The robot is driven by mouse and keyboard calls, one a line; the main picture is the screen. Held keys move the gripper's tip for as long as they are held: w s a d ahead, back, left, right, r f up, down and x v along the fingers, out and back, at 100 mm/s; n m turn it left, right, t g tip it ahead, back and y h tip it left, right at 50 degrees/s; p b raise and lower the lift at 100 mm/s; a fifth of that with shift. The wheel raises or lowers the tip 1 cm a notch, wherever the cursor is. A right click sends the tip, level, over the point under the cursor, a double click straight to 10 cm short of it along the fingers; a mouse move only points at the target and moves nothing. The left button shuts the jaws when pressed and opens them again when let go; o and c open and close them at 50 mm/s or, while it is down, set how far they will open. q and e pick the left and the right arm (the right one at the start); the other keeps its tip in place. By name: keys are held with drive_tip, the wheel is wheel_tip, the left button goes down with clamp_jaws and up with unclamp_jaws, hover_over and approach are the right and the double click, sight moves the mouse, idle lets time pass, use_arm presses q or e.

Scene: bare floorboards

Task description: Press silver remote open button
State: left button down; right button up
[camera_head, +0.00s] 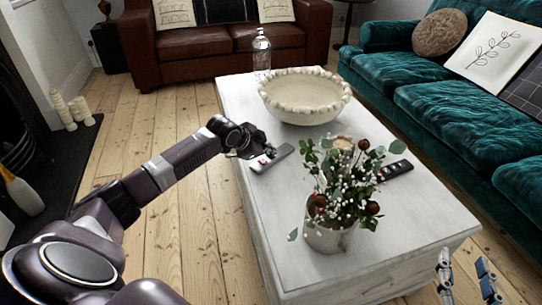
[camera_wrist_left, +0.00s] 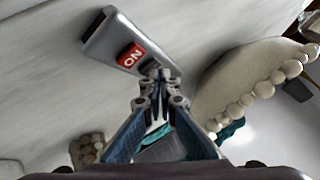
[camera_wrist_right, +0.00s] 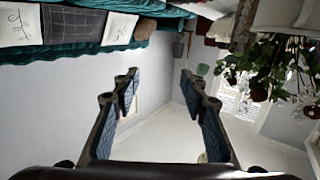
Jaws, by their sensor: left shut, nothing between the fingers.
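The silver remote (camera_head: 271,157) lies on the white coffee table near its left edge. In the left wrist view the remote (camera_wrist_left: 112,42) shows a red button marked "ON" (camera_wrist_left: 130,56) and a dark button beside it, partly behind my fingertips. My left gripper (camera_head: 262,147) is shut and empty, with its fingertips (camera_wrist_left: 158,75) over the remote's end by the dark button. I cannot tell whether they touch it. My right gripper (camera_head: 468,275) is off the table's right front corner. In the right wrist view its fingers (camera_wrist_right: 160,85) are apart with nothing between them.
A black remote (camera_head: 394,171) lies right of the potted plant (camera_head: 330,236) on the coffee table (camera_head: 262,205). A beaded bowl (camera_head: 303,110) and a glass bottle (camera_head: 261,52) stand farther back. A teal sofa (camera_head: 450,95) borders the right side.

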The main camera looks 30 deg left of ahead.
use_arm(q)
drive_tip(key=shift+f, duration=0.25)
use_arm(e)
drive_tip(key=shift+s+f, duration=0.1)
drive_tip(key=shift+f, duration=0.25)
use_arm(q)
drive_tip(key=shift+r+p, duration=0.2)
drive_tip(key=shift+p, duration=0.1)
drive_tip(key=shift+r+p, duration=0.5)
drive_tip(key=shift+p, duration=0.1)
drive_tip(key=shift+r, duration=0.15)
use_arm(e)
drive_tip(key=s+d+f+g+h, duration=0.1)
drive_tip(key=s+d+f+g, duration=0.2)
drive_tip(key=f+g, duration=0.3)
drive_tip(key=shift+s+f+h, duration=0.4)
drive_tip(key=shift+s+f, duration=0.5)
drive_tip(key=shift+f, duration=1.2)
use_arm(q)
drive_tip(key=shift+r, duration=0.1)
